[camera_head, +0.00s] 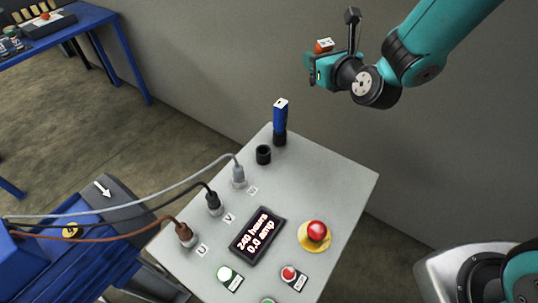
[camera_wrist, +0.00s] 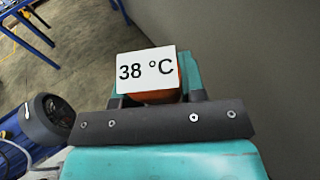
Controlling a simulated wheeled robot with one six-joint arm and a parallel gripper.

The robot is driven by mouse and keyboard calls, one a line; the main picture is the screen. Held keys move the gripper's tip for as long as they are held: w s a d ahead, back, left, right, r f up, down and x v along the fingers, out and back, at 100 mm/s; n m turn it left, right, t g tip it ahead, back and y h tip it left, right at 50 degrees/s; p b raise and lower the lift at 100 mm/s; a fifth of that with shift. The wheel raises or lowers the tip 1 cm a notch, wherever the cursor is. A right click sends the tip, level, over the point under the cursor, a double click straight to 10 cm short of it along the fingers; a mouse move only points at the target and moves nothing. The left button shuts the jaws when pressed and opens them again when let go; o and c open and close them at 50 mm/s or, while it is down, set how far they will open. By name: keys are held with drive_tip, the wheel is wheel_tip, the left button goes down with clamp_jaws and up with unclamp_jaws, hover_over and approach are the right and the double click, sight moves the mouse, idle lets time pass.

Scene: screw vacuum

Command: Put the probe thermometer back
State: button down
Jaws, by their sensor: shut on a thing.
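The probe thermometer (camera_head: 324,45) is orange with a white display, held in my gripper (camera_head: 314,67) high in the air, beyond the grey panel's far edge. In the wrist view, its display (camera_wrist: 147,70) reads 38 °C and sits between the fingers; the probe below it is hidden. My gripper is shut on it. An empty black round holder (camera_head: 263,155) stands near the far corner of the panel, well below my gripper. Beside it, a blue device with a white top (camera_head: 280,122) stands upright in another black holder.
The grey panel (camera_head: 345,185) carries cable plugs (camera_head: 213,202) at its left, a display (camera_head: 257,235), a red emergency button (camera_head: 317,231) and several small buttons. A blue table (camera_head: 85,25) stands at the far left. A grey wall (camera_head: 220,65) runs behind.

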drive_tip(key=s+a+r+n+g+y+b, duration=0.1)
drive_tip(key=s+a+r+n+g+y, duration=0.15)
drive_tip(key=s+a, duration=0.35)
drive_tip(key=s+a+r+n+g+y, duration=0.2)
drive_tip(key=s+a+r+n+g, duration=0.15)
drive_tip(key=a, duration=0.45)
drive_tip(key=shift+g, duration=0.4)
drive_tip(key=shift+s+d+f+b, duration=0.15)
drive_tip(key=shift+f+b, duration=0.45)
drive_tip(key=shift+f, duration=4.3)
drive_tip(key=shift+s+d+f+b, duration=0.15)
drive_tip(key=shift+f+b, duration=0.4)
drive_tip(key=shift+f, duration=4.35)
drive_tip(key=shift+a, duration=0.1)
drive_tip(key=c, duration=0.7)
unclamp_jaws()
drive_tip(key=shift+r, duration=0.1)
